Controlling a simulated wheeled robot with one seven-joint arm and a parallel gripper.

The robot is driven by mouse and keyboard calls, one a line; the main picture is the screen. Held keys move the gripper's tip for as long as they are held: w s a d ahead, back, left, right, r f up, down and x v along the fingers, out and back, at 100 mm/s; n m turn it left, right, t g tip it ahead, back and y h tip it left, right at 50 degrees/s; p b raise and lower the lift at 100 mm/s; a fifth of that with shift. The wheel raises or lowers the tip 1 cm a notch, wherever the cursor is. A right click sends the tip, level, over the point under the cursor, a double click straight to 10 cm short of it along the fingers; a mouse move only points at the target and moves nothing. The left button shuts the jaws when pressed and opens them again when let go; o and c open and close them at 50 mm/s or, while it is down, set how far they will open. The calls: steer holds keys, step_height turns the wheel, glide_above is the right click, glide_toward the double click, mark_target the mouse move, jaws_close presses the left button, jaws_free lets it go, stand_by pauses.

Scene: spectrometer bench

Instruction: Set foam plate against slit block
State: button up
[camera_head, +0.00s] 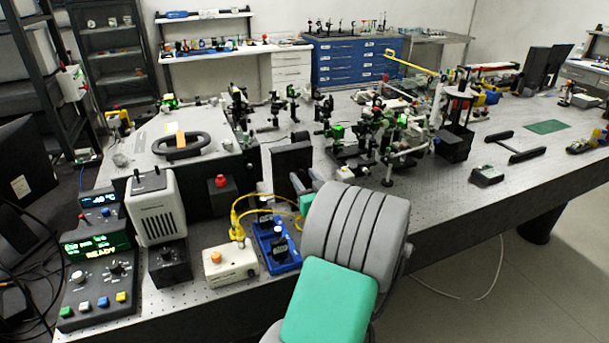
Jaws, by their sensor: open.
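My arm, with a grey ribbed cover and green panels, rises from the bottom middle and hides part of the bench edge. My gripper (301,183) shows only as a small dark end beyond the arm, beside a black upright block (290,154). It is open, and its fingertips are hard to make out. The black block stands on the bench to the right of a large grey-topped housing; whether it is the slit block I cannot tell. I cannot make out the foam plate for certain, nor whether anything is between the fingers.
A blue device (275,250) with yellow cables and a cream box (230,265) stand left of my arm. A control panel (98,275) is at the left. Dense optics (365,135) fill the middle of the bench. A green mat (547,127) lies on the freer right part.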

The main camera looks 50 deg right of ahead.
steer(key=shift+w, duration=0.1)
jaws_close()
stand_by(0.4)
stand_by(1.0)
